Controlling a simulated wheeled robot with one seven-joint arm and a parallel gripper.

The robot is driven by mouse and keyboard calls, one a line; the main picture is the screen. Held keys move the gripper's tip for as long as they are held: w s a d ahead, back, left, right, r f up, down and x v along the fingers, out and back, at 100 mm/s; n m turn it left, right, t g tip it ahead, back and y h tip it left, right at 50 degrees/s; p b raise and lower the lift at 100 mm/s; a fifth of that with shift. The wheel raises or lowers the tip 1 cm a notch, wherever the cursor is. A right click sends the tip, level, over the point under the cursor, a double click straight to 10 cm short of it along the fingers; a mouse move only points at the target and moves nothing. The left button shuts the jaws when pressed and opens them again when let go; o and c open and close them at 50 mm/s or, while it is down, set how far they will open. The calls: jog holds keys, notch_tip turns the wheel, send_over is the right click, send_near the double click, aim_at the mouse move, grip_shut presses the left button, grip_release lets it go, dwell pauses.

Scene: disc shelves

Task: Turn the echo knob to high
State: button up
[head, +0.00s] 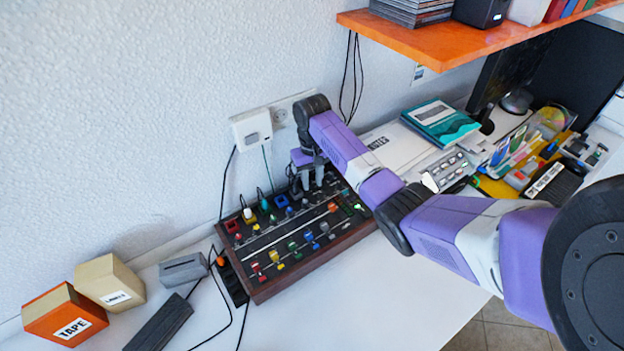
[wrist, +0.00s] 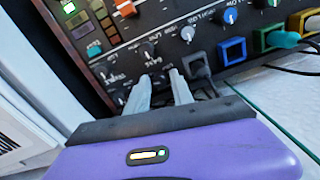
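The mixer (head: 345,238) is a dark panel in a wooden case with colored sliders, buttons and small knobs. My gripper (head: 312,188) points down at its far right part, near the wall. In the wrist view my gripper (wrist: 161,75) has its two pale fingers low over a group of small dark knobs, with a narrow gap between them. Labels there appear upside down and too blurred to tell which knob is echo. Whether the fingers press on a knob between them is unclear.
A wall adapter (head: 251,129) and cables are behind the mixer. An orange shelf (head: 450,45) hangs above right. The white desk (head: 375,290) is clear in front.

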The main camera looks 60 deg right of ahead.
aim_at(312, 183)
jog(key=shift+o, duration=0.7)
jog(key=shift+r, duration=3.9)
